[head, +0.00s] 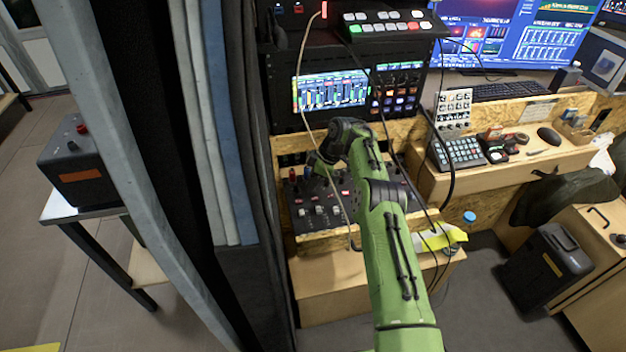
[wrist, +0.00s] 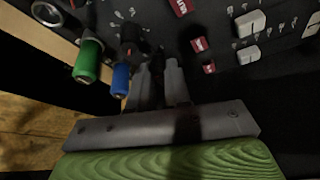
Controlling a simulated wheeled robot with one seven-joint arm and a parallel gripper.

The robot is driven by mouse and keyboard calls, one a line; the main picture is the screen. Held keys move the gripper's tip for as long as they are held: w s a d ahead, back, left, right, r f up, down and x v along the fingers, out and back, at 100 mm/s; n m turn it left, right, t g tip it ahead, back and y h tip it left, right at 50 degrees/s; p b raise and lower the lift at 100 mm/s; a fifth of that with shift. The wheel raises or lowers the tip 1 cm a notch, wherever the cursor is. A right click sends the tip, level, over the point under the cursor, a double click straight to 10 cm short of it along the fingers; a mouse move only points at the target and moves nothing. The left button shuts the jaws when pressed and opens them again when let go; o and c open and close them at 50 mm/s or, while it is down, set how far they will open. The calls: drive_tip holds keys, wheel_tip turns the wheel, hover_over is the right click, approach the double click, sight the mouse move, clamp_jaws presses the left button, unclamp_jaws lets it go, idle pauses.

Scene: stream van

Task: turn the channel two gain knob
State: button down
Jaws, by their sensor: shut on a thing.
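The dark mixer panel (head: 322,215) lies tilted in a wooden frame below the rack, with rows of knobs and pale caps. My gripper (head: 320,163) is over its upper left part. In the wrist view my gripper (wrist: 158,70) reaches the panel with its two grey fingers close together, shut on a small dark knob mostly hidden between the tips. I cannot read its channel label or its pointer.
A blue plug (wrist: 121,80) and a green plug (wrist: 88,62) stick out close to the left of the fingers. Pale square caps (wrist: 248,53) are to the right. Cables hang across the mixer, and a rack screen (head: 330,90) is above it. Dark curtains (head: 235,130) stand left.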

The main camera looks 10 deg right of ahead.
idle(0.4)
drive_tip(key=c, duration=1.1)
unclamp_jaws()
drive_tip(key=p+v, duration=0.4)
drive_tip(key=v, duration=1.1)
drive_tip(key=shift+d+r, duration=0.15)
drive_tip(key=shift+r, duration=0.2)
